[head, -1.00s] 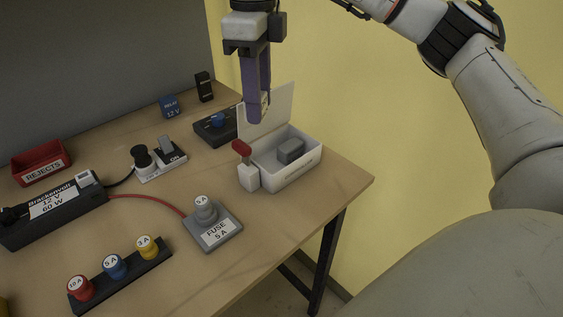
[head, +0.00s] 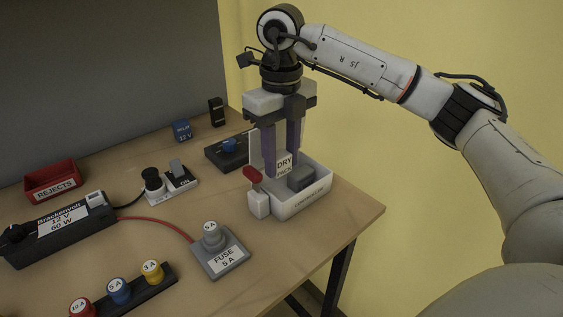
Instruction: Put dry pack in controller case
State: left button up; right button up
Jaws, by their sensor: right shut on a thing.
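The controller case (head: 304,208) is a white open box at the right end of the table, with its lid raised at the back. A dark grey block (head: 301,178) sits inside it on the right. A red-topped lever (head: 252,175) is on its left front side. My right gripper (head: 281,162) points down and is shut on the white dry pack (head: 285,165), labelled "DRY PACK". The pack is over or inside the left part of the case, left of the grey block. Whether it touches the floor of the case is hidden. My left gripper is not in view.
A dark box with a blue knob (head: 229,147) stands behind the case. A switch block (head: 180,181), a red rejects bin (head: 53,181), a power supply (head: 60,230), a fuse holder (head: 221,258) and a fuse rack (head: 125,293) stand left. The table's right edge is near the case.

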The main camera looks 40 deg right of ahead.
aim_at(281, 155)
jog(key=shift+f, duration=0.75)
jog(key=shift+f+b, duration=0.35)
jog(key=shift+f, duration=0.15)
jog(key=o, duration=1)
jog(key=shift+o, duration=0.2)
jog(key=shift+r, duration=0.2)
notch_tip(281, 155, up, 13)
jog(key=p, duration=0.2)
